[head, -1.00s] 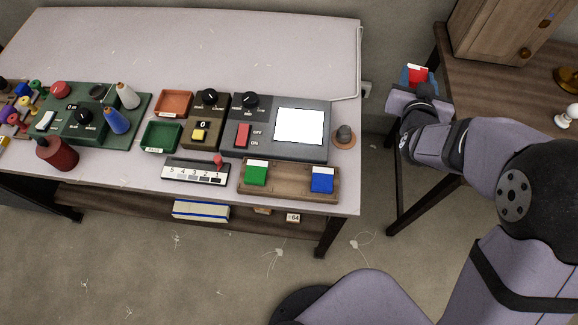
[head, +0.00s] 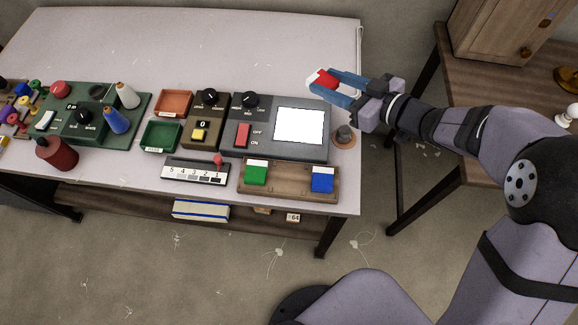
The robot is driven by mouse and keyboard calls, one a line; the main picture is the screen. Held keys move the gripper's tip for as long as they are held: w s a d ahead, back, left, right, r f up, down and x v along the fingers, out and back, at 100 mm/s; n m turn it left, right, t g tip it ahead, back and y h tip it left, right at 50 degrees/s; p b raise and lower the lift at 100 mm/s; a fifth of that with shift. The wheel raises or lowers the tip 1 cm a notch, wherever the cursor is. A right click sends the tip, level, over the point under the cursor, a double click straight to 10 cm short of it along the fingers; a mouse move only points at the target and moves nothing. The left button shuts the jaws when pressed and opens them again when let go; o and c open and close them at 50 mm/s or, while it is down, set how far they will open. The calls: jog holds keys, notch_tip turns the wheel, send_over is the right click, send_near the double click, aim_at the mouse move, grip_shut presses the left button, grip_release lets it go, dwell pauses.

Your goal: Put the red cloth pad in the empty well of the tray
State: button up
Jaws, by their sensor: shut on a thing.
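The red cloth pad (head: 323,79) has a white edge and is held between the blue fingers of my gripper (head: 328,82). My gripper is shut on it, above the right end of the table behind the control panel. The wooden tray (head: 290,196) lies at the table's front right. A green pad (head: 256,173) sits in its left well and a blue pad (head: 322,180) in its right well. The middle well between them is empty. The pad is up and to the right of the tray in the picture, apart from it.
A grey panel with a white screen (head: 300,126) stands just behind the tray. A dark knob on a round base (head: 344,135) is at the right edge. A slider box (head: 196,171) is left of the tray. The table's back (head: 200,45) is clear.

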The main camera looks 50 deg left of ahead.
jog(key=s+d+f+n+g+h, duration=0.2)
jog(key=s+n+g, duration=0.25)
jog(key=s, duration=0.35)
jog(key=n+g+h, duration=0.2)
jog(key=n+g, duration=0.1)
jog(key=g, duration=0.1)
send_over(297, 179)
jog(key=f, duration=0.2)
jog(key=shift+f, duration=5)
jog(key=shift+f, duration=0.2)
jog(key=o, duration=0.7)
jog(key=shift+o, duration=0.2)
jog(key=shift+r, duration=0.1)
jog(key=shift+r, duration=0.15)
jog(key=v, duration=0.6)
jog(key=b+v, duration=0.1)
jog(key=v, duration=0.5)
jog(key=shift+s+r+b, duration=0.15)
jog(key=shift+r+b, duration=0.05)
jog(key=shift+b, duration=0.1)
